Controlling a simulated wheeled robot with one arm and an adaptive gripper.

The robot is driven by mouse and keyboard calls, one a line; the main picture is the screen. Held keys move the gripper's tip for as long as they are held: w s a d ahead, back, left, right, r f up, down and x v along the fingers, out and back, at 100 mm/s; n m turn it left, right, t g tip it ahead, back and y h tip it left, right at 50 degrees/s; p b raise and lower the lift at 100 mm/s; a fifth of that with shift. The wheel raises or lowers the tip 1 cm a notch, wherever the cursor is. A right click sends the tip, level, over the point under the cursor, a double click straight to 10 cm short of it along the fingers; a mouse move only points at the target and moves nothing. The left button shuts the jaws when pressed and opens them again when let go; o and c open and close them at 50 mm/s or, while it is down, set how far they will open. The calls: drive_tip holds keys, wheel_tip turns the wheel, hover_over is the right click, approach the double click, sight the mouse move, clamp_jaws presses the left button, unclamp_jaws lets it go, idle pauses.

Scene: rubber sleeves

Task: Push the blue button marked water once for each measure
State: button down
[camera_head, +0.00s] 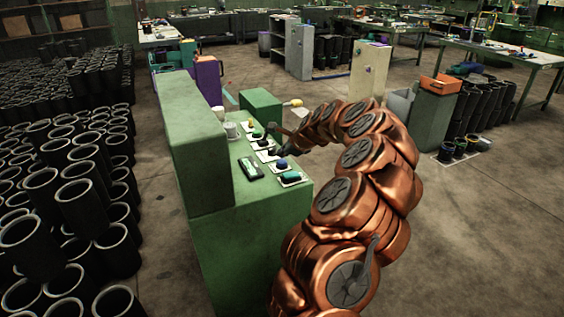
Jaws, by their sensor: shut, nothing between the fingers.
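A green console (240,228) stands in the middle, with a row of buttons on white plates along its top. A blue button (282,163) sits near the front of the row; the lettering on its plate is too small to read. A teal button or block (291,176) lies just in front of it. My copper arm reaches in from the right, and my dark gripper (279,146) is shut and empty over the row, a little behind the blue button. It looks apart from the blue button; whether it touches a dark button below it, I cannot tell.
A small display (250,167) and a yellow button (250,124) are also on the console. A white cup-like cylinder (231,131) stands at its back. Many black sleeves (83,206) crowd the left. The floor (480,230) at right is clear.

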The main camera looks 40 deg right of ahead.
sight(283, 162)
drive_tip(key=shift+f, duration=0.85)
idle(0.9)
drive_tip(key=shift+r, duration=0.15)
drive_tip(key=shift+r+p, duration=0.45)
drive_tip(key=shift+r, duration=0.25)
drive_tip(key=shift+r+p, duration=1.45)
drive_tip(key=shift+r, duration=1.05)
